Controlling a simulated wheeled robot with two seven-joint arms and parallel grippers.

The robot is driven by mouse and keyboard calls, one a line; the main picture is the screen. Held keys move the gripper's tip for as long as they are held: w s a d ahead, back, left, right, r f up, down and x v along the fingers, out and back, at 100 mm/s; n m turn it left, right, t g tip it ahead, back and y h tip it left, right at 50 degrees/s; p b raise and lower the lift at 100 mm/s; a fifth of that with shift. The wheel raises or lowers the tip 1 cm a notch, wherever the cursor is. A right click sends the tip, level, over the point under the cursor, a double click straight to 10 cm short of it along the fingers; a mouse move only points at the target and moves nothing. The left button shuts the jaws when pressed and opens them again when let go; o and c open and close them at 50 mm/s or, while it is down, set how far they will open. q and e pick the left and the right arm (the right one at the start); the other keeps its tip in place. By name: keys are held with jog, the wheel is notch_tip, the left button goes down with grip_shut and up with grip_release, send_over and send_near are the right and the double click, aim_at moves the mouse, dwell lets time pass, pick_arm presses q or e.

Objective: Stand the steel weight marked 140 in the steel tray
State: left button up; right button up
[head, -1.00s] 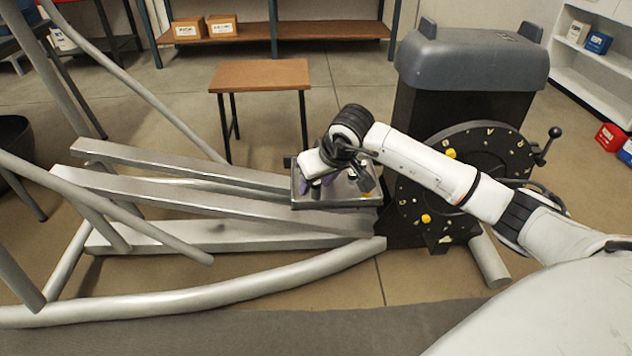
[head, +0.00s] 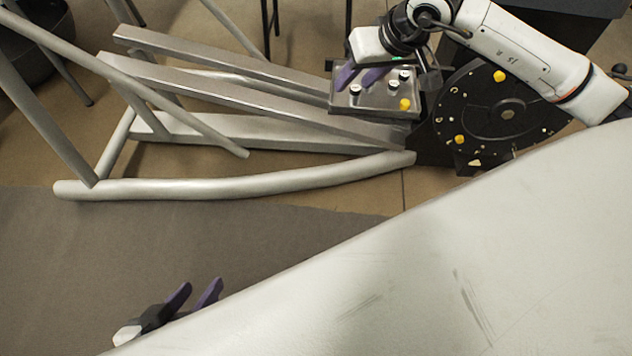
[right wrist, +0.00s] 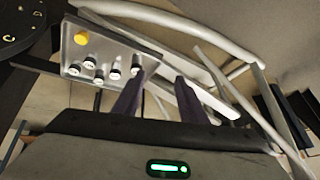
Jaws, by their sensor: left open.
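The steel tray (head: 375,106) sits at the right end of the silver rails in the head view; it also shows in the right wrist view (right wrist: 114,38). Several small pale-topped steel weights (head: 393,85) stand in it, also seen in the right wrist view (right wrist: 115,71). Their marks are too small to read, so I cannot tell which is 140. My right gripper (head: 352,84) is over the tray's left part, its purple fingers apart; in the right wrist view the gap (right wrist: 159,76) looks empty. My left gripper (head: 203,286) is open and empty, low at the lower left.
A yellow knob (head: 404,104) is at the tray's front right corner. The black dial plate (head: 505,112) with yellow knobs stands right of the tray. Silver rails (head: 230,95) and a curved tube (head: 250,180) run left. The dark mat (head: 90,255) in front is clear.

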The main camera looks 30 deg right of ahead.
jog(key=s+a+f+m+g+y, duration=0.1)
jog(key=s+a+m+y, duration=0.15)
jog(key=a, duration=0.45)
jog(key=s+a+m+y, duration=0.15)
jog(key=a+y, duration=0.25)
jog(key=a, duration=0.4)
jog(key=s+a+r+m+t+y, duration=0.35)
jog(key=a+r+m+y, duration=0.75)
jog(key=m, duration=0.5)
jog(key=w+d+m+t+h, duration=0.25)
jog(key=m+t+h, duration=0.2)
jog(key=m, duration=0.65)
jog(key=w+d+m+t+h, duration=0.1)
jog(key=d+m+t+h, duration=0.3)
jog(key=m, duration=0.6)
jog(key=s+d+f+m+g+h, duration=0.25)
jog(key=f+m+h, duration=0.35)
jog(key=f+m, duration=0.9)
jog(key=s+a+f+m+g, duration=0.3)
jog(key=s+f+m+g, duration=0.4)
jog(key=s+f+m, duration=0.4)
jog(key=shift+s+f, duration=0.25)
jog(key=shift+s, duration=0.7)
